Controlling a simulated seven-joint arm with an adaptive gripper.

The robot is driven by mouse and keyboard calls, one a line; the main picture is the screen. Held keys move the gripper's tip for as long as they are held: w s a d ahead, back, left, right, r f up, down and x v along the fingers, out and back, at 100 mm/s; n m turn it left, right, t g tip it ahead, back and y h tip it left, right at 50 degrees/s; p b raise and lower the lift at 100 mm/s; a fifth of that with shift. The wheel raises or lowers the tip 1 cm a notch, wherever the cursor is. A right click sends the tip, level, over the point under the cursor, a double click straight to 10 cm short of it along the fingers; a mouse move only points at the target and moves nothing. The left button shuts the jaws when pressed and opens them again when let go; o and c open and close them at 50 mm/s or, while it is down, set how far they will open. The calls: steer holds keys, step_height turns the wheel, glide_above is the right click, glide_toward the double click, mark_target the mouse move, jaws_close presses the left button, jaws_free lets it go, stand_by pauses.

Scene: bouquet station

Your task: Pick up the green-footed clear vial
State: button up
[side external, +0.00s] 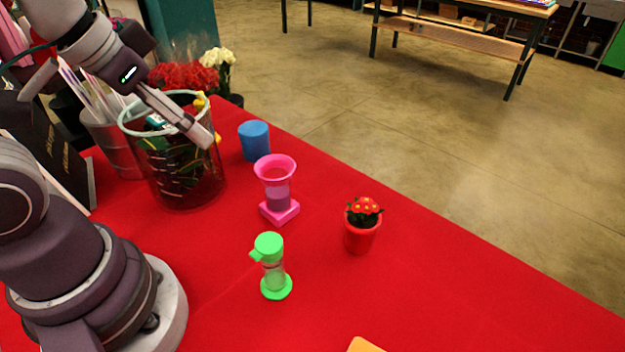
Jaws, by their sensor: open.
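The green-footed clear vial (272,272) stands upright on the red cloth in front of the pink pieces. It has a clear body, a round green foot and a green cap with a small knob on its left side. My gripper (192,127) is at the upper left, over the rim of the large glass vase. It is open and well apart from the vial, up and to the left of it. The view of its fingers is partial, and nothing shows held in it.
A pink-footed vessel with a flared top (276,192) stands behind the vial. A red pot with red flowers (360,232) is to the right, a blue cylinder (254,141) farther back. The glass vase (190,185) holds greenery. The red table (440,290) is mostly clear at right.

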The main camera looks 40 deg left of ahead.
steer(key=n+g+h, duration=0.4)
steer(key=n+g, duration=0.4)
steer(key=n, duration=0.4)
glide_toward(267, 238)
steer(key=f, duration=0.2)
steer(key=x, duration=1)
steer(key=shift+s+d+r, duration=0.1)
steer(key=shift+s+d, duration=0.1)
steer(key=shift+d, duration=0.15)
jaws_close()
